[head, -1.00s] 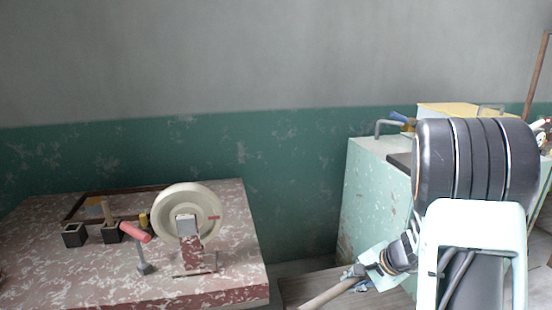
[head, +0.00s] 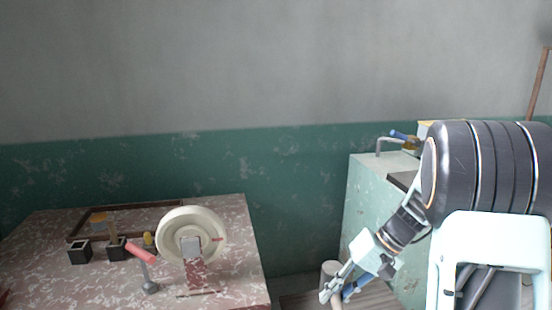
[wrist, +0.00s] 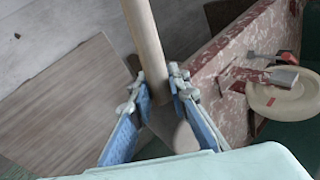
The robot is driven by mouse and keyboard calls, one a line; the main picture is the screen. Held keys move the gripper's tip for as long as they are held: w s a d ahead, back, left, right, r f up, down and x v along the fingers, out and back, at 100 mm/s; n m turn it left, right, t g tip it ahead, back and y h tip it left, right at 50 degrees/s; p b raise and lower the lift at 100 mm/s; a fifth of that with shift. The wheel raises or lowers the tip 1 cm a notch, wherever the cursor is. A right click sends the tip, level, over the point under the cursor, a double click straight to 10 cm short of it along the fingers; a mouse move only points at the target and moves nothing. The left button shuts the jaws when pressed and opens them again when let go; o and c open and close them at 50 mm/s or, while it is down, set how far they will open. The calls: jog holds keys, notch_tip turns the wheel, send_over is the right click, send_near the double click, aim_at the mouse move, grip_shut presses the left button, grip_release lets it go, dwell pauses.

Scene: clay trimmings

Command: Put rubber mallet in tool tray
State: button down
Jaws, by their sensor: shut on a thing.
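The rubber mallet (wrist: 146,45) shows its pale wooden handle in the wrist view, running between the blue-padded fingers. A grey-brown rounded part, perhaps its head, shows beyond them, partly hidden. My gripper (wrist: 158,92) is shut on the handle. In the head view my gripper (head: 338,288) is low, between the bench and the pale green cabinet, with a grey cylinder of the mallet (head: 330,269) beside the fingers. The likely tool tray, a dark-rimmed shallow frame (head: 150,206), lies at the back left of the bench, well left of my gripper.
The red-and-white bench (head: 60,285) carries a cream wheel (head: 172,231) on a stand, a red-handled metal piece (head: 141,253) and small black boxes (head: 80,251) in front of the tray. The pale green cabinet (head: 366,195) stands right. A wooden board (wrist: 65,105) lies below.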

aim_at(336, 298)
jog(key=r+p, duration=0.3)
jog(key=p, duration=0.1)
jog(key=s+r+p, duration=0.1)
jog(key=r+p, duration=0.2)
jog(key=p, duration=0.2)
jog(key=r+p, duration=0.3)
jog(key=p, duration=0.2)
jog(key=shift+s+r, duration=0.2)
jog(key=shift+r, duration=0.05)
jog(key=p, duration=0.1)
jog(key=r+p, duration=0.1)
jog(key=p, duration=0.1)
jog(key=shift+s, duration=0.25)
